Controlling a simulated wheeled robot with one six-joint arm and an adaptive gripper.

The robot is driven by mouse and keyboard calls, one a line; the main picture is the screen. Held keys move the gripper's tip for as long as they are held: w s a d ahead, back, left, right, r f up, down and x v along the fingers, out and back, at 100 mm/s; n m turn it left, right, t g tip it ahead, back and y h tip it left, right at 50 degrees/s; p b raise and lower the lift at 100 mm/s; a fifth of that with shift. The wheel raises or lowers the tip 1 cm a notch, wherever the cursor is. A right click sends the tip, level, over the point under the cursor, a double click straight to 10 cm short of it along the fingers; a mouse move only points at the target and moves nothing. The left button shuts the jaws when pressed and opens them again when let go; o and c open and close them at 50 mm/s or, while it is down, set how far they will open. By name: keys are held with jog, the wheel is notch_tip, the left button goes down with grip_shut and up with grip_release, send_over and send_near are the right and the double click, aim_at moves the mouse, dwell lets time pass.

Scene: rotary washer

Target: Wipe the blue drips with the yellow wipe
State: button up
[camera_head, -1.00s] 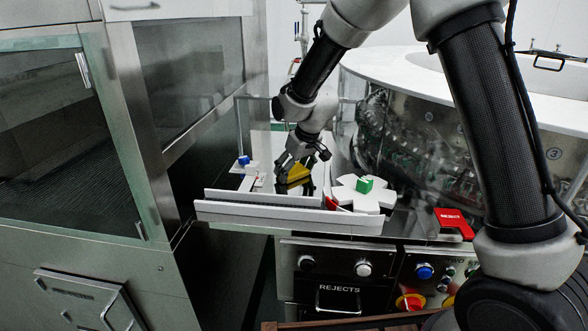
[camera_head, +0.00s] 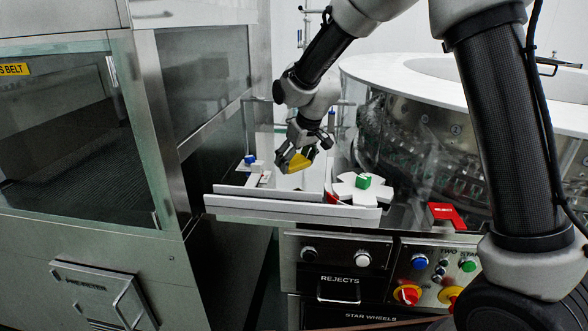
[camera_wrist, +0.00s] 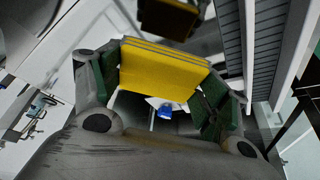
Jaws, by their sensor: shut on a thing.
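The yellow wipe (camera_head: 302,160) is a folded pad in my gripper (camera_head: 292,163) in the head view. In the wrist view the wipe (camera_wrist: 163,70) sits between the green-padded fingers of my gripper (camera_wrist: 160,85), which is shut on it. My gripper is held above the white tray-like surface behind the grey rail. A small blue object (camera_head: 250,159) sits on a white bracket to the left of my gripper. Something blue (camera_wrist: 165,110) also shows below the wipe in the wrist view. I cannot make out any blue drips in the head view.
A white star wheel (camera_head: 352,191) with a green block (camera_head: 363,181) stands to the right of my gripper. A grey guide rail (camera_head: 290,205) runs along the front. A red reject piece (camera_head: 446,215) lies at the right. A glass-sided cabinet (camera_head: 75,130) closes off the left.

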jog(key=shift+r, duration=1.65)
